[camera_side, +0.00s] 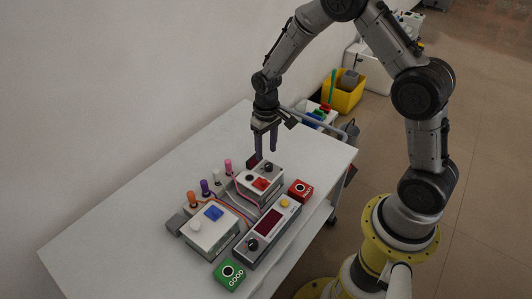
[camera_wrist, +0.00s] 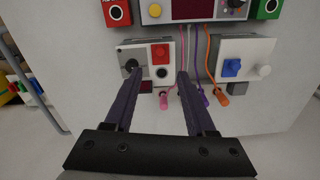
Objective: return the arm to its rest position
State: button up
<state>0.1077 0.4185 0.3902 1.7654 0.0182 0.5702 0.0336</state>
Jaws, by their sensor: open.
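My gripper (camera_side: 265,149) hangs over the far part of the white table, fingers pointing down, above and just behind the box with the red button. In the wrist view my gripper (camera_wrist: 157,80) shows two dark fingers spread apart with nothing between them. The box with the red button and black knob (camera_side: 261,179) stands below; it also shows in the wrist view (camera_wrist: 148,57), partly covered by the left finger. My arm is bent, reaching from its yellow base at the right over the table.
On the white table (camera_side: 120,225) stand a box with a blue button (camera_side: 210,228), a display unit (camera_side: 268,230), a green box (camera_side: 229,274) and a red box (camera_side: 300,189). Cables run to colored plugs (camera_side: 205,187). A yellow bin (camera_side: 343,95) stands beyond. The table's left part is clear.

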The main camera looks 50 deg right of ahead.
jog(key=shift+r, duration=0.1)
jog(key=s+a+r+n+t, duration=0.1)
jog(key=s+r+t, duration=0.15)
jog(key=r, duration=0.85)
jog(key=s+a+r+t, duration=0.2)
jog(key=r+t, duration=0.1)
jog(key=r, duration=0.9)
jog(key=s+a+r+t, duration=0.1)
jog(key=s+r, duration=0.4)
jog(key=s, duration=0.7)
jog(key=s+f, duration=0.3)
jog(key=s, duration=0.4)
jog(key=shift+s+f+n+g, duration=0.3)
jog(key=shift+s+n+g, duration=0.1)
jog(key=shift+g, duration=0.05)
